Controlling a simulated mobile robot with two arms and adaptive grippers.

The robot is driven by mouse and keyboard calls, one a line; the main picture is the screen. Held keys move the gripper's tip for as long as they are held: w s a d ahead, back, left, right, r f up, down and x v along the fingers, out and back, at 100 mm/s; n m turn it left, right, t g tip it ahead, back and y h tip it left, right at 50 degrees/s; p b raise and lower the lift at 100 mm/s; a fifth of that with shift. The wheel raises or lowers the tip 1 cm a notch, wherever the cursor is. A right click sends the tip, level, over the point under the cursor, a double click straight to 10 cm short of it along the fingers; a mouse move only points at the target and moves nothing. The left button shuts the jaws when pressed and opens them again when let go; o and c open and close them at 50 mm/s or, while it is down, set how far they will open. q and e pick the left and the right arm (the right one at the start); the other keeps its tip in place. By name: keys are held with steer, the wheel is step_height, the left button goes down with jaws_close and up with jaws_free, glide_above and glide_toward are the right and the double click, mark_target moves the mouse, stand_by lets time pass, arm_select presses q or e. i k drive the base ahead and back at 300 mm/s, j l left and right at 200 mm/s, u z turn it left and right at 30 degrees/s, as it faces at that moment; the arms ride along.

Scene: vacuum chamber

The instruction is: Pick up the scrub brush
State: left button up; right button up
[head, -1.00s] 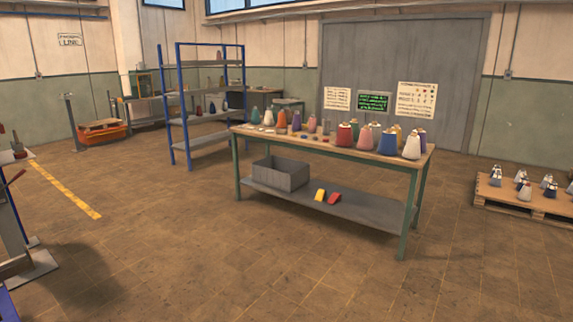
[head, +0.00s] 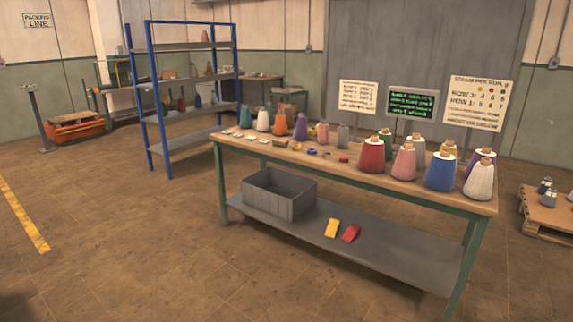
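I cannot pick out a scrub brush for certain. Several small items lie on the wooden top of the workbench (head: 330,172); among them is a small tan block (head: 280,143) too small to identify. Neither of my grippers is in view.
Coloured thread cones stand on the bench, including a red one (head: 371,155) and a blue one (head: 440,172). A grey bin (head: 279,195) sits on the lower shelf. A blue-framed rack (head: 190,95) stands behind left. A pallet (head: 548,222) lies right. The floor in front is open.

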mark_target(279, 142)
steer(key=i, duration=3.15)
